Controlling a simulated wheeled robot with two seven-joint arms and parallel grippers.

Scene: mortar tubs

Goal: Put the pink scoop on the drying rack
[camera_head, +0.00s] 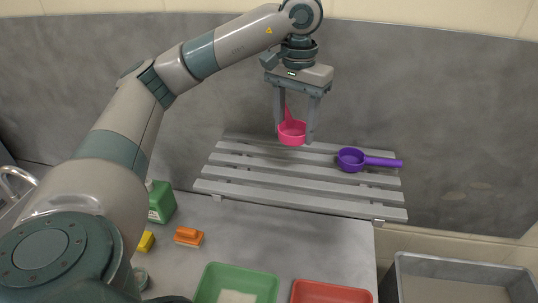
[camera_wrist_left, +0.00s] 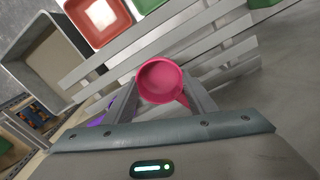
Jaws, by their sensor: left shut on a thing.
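The pink scoop (camera_head: 292,132) is held between the fingers of my left gripper (camera_head: 295,136), over the back part of the slatted grey drying rack (camera_head: 300,202). In the left wrist view the pink scoop (camera_wrist_left: 160,82) shows its round bowl between the two fingers, with the rack's slats (camera_wrist_left: 215,40) beyond. In the head view its handle points up between the fingers. I cannot tell whether the bowl touches the slats. My right gripper is not in view.
A purple scoop (camera_head: 352,160) lies on the rack's right side. Below are a green tray (camera_head: 208,287), a red tray (camera_head: 330,292) and a grey tub (camera_head: 400,280). A green bottle (camera_head: 160,203), an orange brush (camera_head: 189,237) and a yellow block (camera_head: 146,242) stand on the counter. The rack's left half is clear.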

